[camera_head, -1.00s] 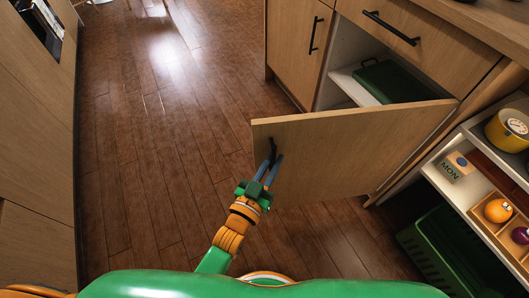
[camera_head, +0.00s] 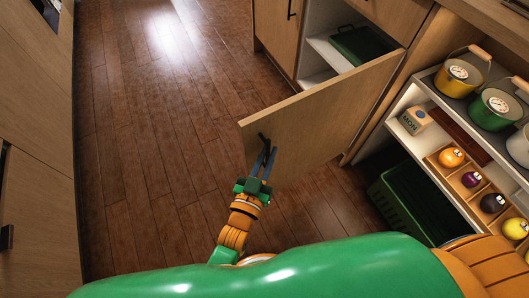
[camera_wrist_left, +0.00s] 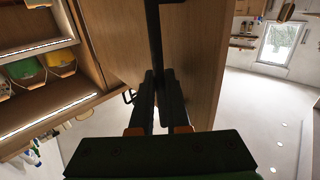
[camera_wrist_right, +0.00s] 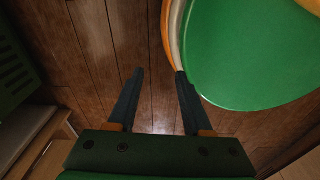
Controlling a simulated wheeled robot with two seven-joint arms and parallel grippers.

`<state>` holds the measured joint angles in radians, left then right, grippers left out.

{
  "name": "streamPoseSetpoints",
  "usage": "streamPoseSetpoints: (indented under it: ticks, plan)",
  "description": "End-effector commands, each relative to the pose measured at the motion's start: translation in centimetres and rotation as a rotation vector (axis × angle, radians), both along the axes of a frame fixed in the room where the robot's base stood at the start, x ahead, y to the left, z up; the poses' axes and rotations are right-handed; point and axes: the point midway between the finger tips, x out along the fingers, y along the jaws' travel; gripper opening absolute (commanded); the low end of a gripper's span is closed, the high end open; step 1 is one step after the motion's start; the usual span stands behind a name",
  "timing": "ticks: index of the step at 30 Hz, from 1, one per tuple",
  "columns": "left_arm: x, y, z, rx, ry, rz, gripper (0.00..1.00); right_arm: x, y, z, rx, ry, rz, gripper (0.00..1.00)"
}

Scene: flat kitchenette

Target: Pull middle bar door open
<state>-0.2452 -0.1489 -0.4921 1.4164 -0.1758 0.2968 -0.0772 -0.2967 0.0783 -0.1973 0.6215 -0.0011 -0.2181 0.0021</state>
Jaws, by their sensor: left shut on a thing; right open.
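The wooden bar door (camera_head: 318,118) stands swung out from its cabinet in the head view, with the cabinet's white inside (camera_head: 320,45) showing behind it. My left gripper (camera_head: 264,160) is at the door's free end and is shut on the dark bar handle (camera_head: 264,141). In the left wrist view the fingers (camera_wrist_left: 160,95) close around the dark handle (camera_wrist_left: 154,40), with the door panel (camera_wrist_left: 200,60) just beyond. My right gripper (camera_wrist_right: 153,85) shows only in the right wrist view; it is open and empty above the wooden floor.
A dark green box (camera_head: 362,45) sits on the shelf inside the cabinet. A shelf unit at right holds pots (camera_head: 462,72), a small box (camera_head: 414,119) and a tray of balls (camera_head: 452,157). A green crate (camera_head: 420,205) stands below. The floor (camera_head: 150,150) at left is clear.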

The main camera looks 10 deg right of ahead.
Motion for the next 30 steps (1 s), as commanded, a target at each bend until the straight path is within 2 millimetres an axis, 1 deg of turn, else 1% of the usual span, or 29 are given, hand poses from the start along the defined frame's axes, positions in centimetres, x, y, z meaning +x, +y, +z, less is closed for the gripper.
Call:
streamPoseSetpoints:
  ticks: [7,8,9,11,18,20,23,27,30]
  plan:
    - [0.0,-0.1,0.2,-0.003,-0.004,-0.001,0.0,0.1,-0.4,0.0,-0.007,-0.001,0.002,0.5]
    - [0.0,-0.1,0.2,-0.003,-0.004,-0.001,0.2,0.1,-0.5,0.0,-0.008,-0.002,0.002,0.5]
    - [0.0,-0.1,0.2,-0.003,-0.004,-0.001,0.3,0.1,-0.6,0.0,-0.01,-0.002,0.003,0.5]
    - [0.0,-0.1,0.2,-0.003,-0.003,0.0,0.45,0.1,-0.7,0.0,-0.012,-0.002,0.003,0.5]
    - [0.0,0.0,0.1,-0.001,0.0,0.0,0.45,0.1,-0.9,0.0,-0.014,-0.002,0.004,0.5]
    - [-0.4,0.2,0.1,-0.001,0.002,0.0,0.45,0.1,-0.8,0.2,-0.013,-0.002,0.004,0.5]
    - [-2.1,1.1,0.2,-0.001,0.003,0.0,0.45,0.1,-0.7,0.8,-0.011,0.0,0.004,0.5]
    - [-4.7,2.6,0.1,-0.001,0.003,-0.001,0.45,-0.1,0.1,1.2,0.002,0.005,0.002,0.5]
    - [-5.8,3.2,0.1,-0.001,0.0,-0.001,0.45,-0.2,0.5,1.3,0.007,0.007,0.003,0.5]
